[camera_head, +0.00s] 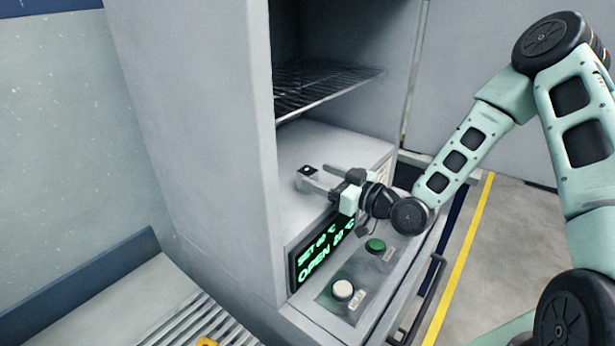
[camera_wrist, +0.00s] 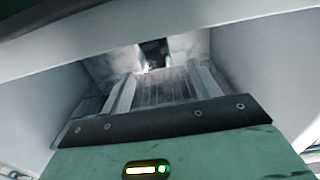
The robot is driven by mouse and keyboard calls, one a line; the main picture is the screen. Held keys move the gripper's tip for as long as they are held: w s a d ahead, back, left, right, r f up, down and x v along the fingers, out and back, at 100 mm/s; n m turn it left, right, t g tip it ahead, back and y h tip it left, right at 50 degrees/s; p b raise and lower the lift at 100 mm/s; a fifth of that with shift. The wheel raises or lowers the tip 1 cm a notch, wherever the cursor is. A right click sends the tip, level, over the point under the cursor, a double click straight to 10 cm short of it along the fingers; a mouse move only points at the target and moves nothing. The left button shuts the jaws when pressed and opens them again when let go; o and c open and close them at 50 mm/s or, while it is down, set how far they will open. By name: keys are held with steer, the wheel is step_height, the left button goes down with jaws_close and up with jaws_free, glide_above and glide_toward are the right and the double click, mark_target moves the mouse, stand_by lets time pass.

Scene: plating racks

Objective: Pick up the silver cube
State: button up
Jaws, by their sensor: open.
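The silver cube (camera_head: 306,176) sits on the floor of the open cabinet in the head view, with a dark patch on its top. My gripper (camera_head: 318,178) reaches in from the right, low over that floor, its fingers pointing left at the cube. The fingers are apart, and the cube is at their tips. In the wrist view my gripper's two fingers (camera_wrist: 160,72) stand spread, with a bright grey surface bearing a dark patch, likely the cube (camera_wrist: 110,62), just beyond them. I cannot tell whether either finger touches it.
A wire shelf (camera_head: 325,88) hangs above the arm inside the cabinet (camera_head: 205,130), whose left wall stands close by. The front panel has a green display (camera_head: 320,255), a green button (camera_head: 375,245) and a white button (camera_head: 343,290). A roller conveyor (camera_head: 190,325) lies at lower left.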

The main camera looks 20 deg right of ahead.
mark_target(307, 170)
steer(key=p+x, duration=0.3)
steer(key=x, duration=0.1)
steer(key=shift+w, duration=0.2)
steer(key=shift+w+a+f, duration=0.1)
steer(key=shift+w+a, duration=0.1)
steer(key=shift+w, duration=0.1)
jaws_close()
